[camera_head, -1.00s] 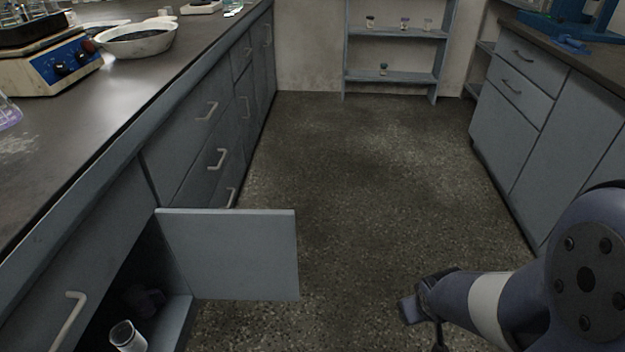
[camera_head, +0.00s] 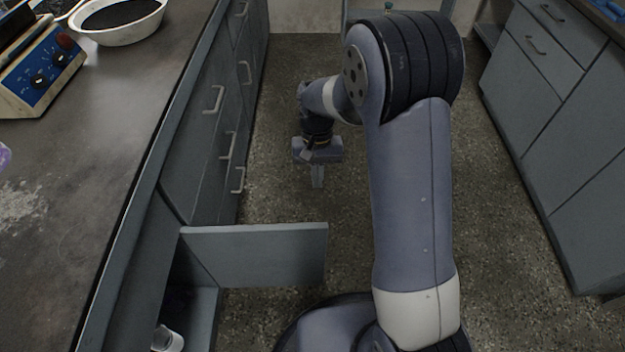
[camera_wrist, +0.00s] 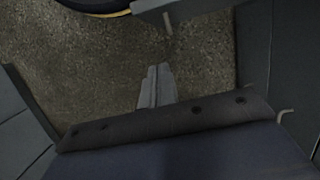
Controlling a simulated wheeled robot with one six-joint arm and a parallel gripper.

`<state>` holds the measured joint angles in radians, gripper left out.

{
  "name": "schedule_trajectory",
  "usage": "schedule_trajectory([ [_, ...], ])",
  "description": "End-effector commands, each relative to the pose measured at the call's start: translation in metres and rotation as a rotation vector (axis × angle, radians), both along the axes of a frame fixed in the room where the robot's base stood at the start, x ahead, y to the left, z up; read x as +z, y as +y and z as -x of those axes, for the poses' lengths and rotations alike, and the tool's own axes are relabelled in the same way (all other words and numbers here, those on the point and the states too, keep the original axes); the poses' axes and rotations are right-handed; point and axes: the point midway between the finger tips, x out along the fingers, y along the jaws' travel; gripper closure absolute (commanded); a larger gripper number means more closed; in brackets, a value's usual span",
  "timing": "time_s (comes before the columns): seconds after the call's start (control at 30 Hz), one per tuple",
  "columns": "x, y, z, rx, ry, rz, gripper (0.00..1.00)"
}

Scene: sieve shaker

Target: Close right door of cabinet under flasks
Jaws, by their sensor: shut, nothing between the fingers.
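The grey cabinet door (camera_head: 262,256) stands swung out from the left-hand counter, roughly square to its front. Behind its hinge side the dark cabinet opening shows, with a white-capped container (camera_head: 167,340) inside. My gripper (camera_head: 317,178) is shut and empty, pointing down over the floor on the far side of the door, apart from it. In the wrist view, my gripper's fingers (camera_wrist: 157,84) are together, and part of the door (camera_wrist: 195,10) shows at the top with a handle. Only a sliver of a purple flask (camera_head: 4,157) shows at the left edge.
The left counter (camera_head: 95,185) bears a blue-and-cream device (camera_head: 45,70), a white bowl (camera_head: 118,22) and spilled white powder. Drawers with handles line its front beyond the door. Another cabinet (camera_head: 560,100) stands on the right. The speckled floor between is clear.

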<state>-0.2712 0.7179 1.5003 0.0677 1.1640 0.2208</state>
Motion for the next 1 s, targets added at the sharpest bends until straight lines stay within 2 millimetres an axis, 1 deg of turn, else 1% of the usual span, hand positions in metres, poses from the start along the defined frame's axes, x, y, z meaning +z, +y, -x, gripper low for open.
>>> schedule_trajectory([
  [0.03, -0.014, 0.000, 0.003, 0.000, 0.003, 0.001, 1.00],
  [0.37, -0.083, -0.001, 0.021, 0.001, 0.003, 0.001, 1.00],
  [0.5, -0.079, -0.001, 0.040, 0.002, -0.002, 0.000, 1.00],
  [0.7, -0.078, -0.001, 0.056, 0.001, -0.003, 0.000, 1.00],
  [1.0, -0.078, -0.001, 0.059, 0.001, -0.003, 0.001, 1.00],
])
